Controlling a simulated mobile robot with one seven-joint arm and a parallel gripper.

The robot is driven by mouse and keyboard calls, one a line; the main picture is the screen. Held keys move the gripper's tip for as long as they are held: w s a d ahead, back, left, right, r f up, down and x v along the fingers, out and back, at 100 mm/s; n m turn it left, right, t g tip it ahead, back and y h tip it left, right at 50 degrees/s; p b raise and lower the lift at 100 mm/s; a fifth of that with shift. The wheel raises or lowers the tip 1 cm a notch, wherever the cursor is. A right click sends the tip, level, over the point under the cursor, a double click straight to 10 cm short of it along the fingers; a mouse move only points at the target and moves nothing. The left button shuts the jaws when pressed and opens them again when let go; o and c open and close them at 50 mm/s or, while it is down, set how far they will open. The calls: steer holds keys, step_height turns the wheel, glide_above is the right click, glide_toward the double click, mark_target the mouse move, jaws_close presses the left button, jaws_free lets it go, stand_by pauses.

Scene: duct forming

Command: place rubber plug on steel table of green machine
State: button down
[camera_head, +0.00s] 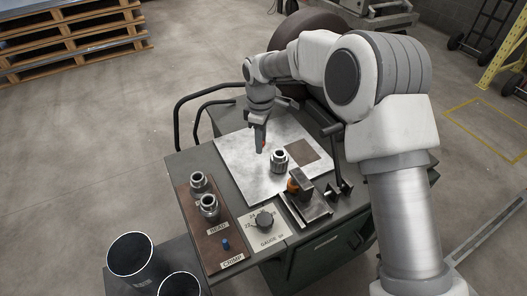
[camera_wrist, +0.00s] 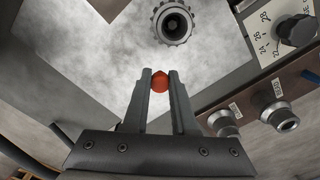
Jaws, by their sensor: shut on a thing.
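My gripper (camera_head: 262,149) points down over the steel table (camera_head: 235,154) of the green machine (camera_head: 190,162), left of a ribbed metal collar that stands on the plate. In the wrist view my gripper (camera_wrist: 160,82) is shut on a small orange-red rubber plug (camera_wrist: 160,80) at its fingertips. In the head view only a sliver of the plug (camera_head: 263,143) shows beside the fingers. The plug appears to be close above the steel surface; I cannot tell whether it touches.
The ribbed collar (camera_head: 279,162) stands near the plug. A brown board (camera_head: 213,232) holds two metal fittings at the front left. The plate's left part is bare.

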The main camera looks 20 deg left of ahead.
mark_target(263, 159)
steer(key=shift+w+d+f, duration=0.15)
steer(key=shift+w+f, duration=0.3)
steer(key=shift+w, duration=0.05)
steer(key=shift+f+b, duration=0.35)
steer(key=shift+f, duration=1.5)
steer(key=shift+f, duration=0.2)
steer(key=c, duration=0.7)
jaws_free()
steer(key=shift+r, duration=0.1)
step_height(263, 159, up, 12)
steer(key=shift+r+p, duration=0.1)
steer(key=shift+p, duration=0.85)
